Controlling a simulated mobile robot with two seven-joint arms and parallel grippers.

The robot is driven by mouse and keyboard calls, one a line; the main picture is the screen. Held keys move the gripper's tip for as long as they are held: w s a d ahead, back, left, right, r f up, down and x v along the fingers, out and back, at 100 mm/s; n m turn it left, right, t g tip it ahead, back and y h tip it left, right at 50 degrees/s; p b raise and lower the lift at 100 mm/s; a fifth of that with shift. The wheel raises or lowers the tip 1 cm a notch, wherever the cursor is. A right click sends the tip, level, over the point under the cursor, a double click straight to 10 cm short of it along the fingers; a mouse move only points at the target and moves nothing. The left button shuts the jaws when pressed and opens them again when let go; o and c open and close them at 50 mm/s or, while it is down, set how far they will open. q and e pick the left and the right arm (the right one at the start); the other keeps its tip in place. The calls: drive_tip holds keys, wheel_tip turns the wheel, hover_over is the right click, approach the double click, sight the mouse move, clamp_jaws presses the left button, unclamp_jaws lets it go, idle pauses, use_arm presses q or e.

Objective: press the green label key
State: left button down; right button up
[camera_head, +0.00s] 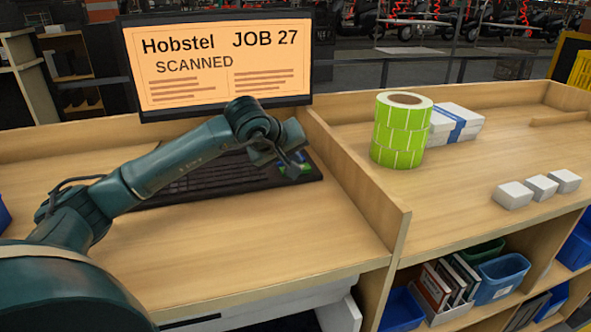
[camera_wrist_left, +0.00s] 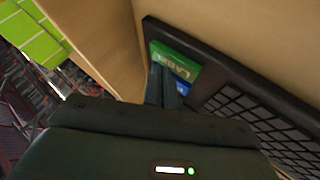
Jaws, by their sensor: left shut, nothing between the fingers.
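The keyboard (camera_head: 225,176) lies on the wooden desk below the monitor (camera_head: 218,66). Its green key (camera_wrist_left: 176,60), lettered "LABEL", shows in the left wrist view at the keyboard's end, beside a blue key (camera_wrist_left: 182,87). My left gripper (camera_head: 294,170) is shut and empty over that end of the keyboard, and its fingers hide part of the coloured keys in the head view. In the left wrist view the shut fingertips (camera_wrist_left: 158,72) overlap the near edge of the green key; I cannot tell whether they touch it. The screen reads "Hobstel JOB 27 SCANNED". My right gripper is out of view.
A raised wooden divider (camera_head: 350,175) stands just right of the keyboard. Beyond it, a stack of green label rolls (camera_head: 400,135), a white pack with a blue band (camera_head: 457,122) and small white boxes (camera_head: 513,195) sit on the right counter. The desk front is clear.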

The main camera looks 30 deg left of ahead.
use_arm(q)
drive_tip(key=shift+f+b, duration=0.45)
idle(0.6)
drive_tip(key=shift+r+p, duration=0.6)
drive_tip(key=shift+r, duration=0.3)
drive_tip(key=shift+r+p, duration=1.85)
drive_tip(key=shift+r, duration=0.7)
